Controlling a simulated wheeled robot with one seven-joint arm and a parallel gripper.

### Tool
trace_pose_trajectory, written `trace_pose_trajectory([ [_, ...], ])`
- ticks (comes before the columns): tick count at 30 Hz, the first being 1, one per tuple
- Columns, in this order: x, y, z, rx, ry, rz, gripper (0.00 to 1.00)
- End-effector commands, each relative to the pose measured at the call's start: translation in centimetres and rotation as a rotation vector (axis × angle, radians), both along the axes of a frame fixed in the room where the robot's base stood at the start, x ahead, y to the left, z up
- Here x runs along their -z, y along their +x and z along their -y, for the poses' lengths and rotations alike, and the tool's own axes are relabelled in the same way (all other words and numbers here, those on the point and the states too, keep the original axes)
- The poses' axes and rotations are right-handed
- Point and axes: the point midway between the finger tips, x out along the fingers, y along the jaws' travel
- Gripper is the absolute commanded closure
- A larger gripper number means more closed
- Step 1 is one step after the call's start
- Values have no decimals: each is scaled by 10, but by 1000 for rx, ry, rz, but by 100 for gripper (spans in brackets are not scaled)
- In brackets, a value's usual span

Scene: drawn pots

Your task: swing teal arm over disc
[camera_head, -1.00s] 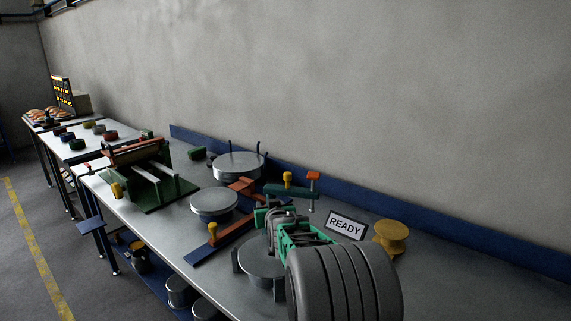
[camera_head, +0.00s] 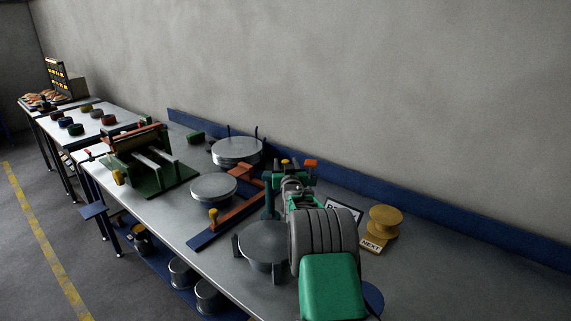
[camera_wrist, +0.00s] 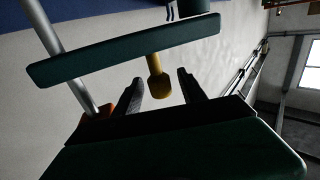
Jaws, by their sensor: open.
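The teal arm (camera_wrist: 125,50) is a flat bar with a yellow knob (camera_wrist: 158,82) hanging from it in the wrist view. In the head view its bar is mostly hidden behind my gripper (camera_head: 292,182); the knob's top (camera_head: 285,161) and an orange end piece (camera_head: 310,163) show. In the wrist view my gripper (camera_wrist: 160,90) is open, with its fingers on either side of the knob and a gap on each side. A grey disc (camera_head: 264,240) between dark uprights lies on the bench, left of my arm. Two other silver discs, one nearer (camera_head: 214,187) and one farther (camera_head: 237,148), stand beyond it.
A blue bar with an orange arm (camera_head: 228,216) lies between the discs. A green press (camera_head: 150,165) stands farther left. A yellow spool (camera_head: 384,222) and a NEXT tag (camera_head: 371,246) are to the right. A sign (camera_head: 346,211) is partly covered by my arm. The right bench is clear.

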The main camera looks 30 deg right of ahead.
Motion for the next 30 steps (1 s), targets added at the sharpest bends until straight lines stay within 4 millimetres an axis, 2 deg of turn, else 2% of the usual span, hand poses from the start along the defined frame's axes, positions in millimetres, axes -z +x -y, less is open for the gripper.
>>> trace_pose_trajectory([
  [2, 0, 0, 0, 0, 0, 0, 53],
  [19, 0, 0, 0, 0, 0, 0, 100],
  [30, 0, 0, 0, 0, 0, 0, 100],
])
